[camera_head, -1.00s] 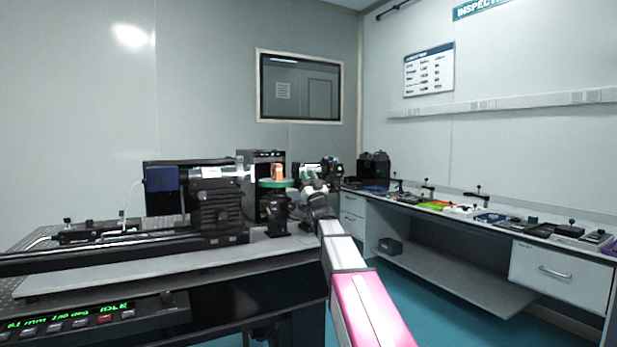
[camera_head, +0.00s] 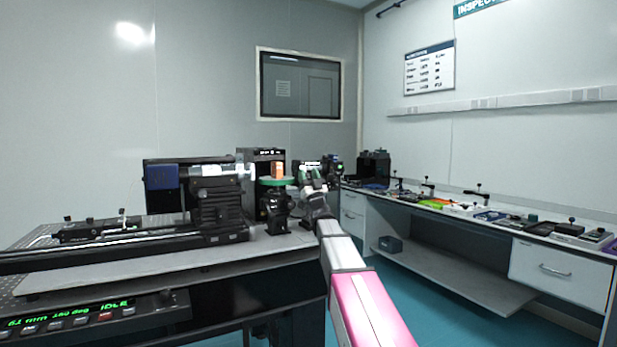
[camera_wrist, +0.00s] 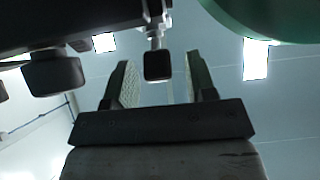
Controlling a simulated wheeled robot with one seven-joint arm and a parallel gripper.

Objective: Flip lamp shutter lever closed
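In the wrist view, my gripper (camera_wrist: 162,84) is open, its two pale-padded fingers spread apart. A small black knob on a short metal stem (camera_wrist: 157,64) hangs from a dark body (camera_wrist: 80,20) and appears between the fingertips, with gaps on both sides. It looks like a lever end, but I cannot be sure it is the shutter lever. A second, larger black knob (camera_wrist: 54,74) is to the left of the fingers. In the head view, my gripper (camera_head: 311,180) is small, beside dark equipment right of the green disc; the lever cannot be made out there.
A green disc (camera_head: 276,182) carries an orange block (camera_head: 278,169); a green round edge (camera_wrist: 275,18) is close at the wrist view's upper right. Black optical equipment (camera_head: 217,205) stands to the left. A side bench (camera_head: 450,208) with small tools lines the right wall.

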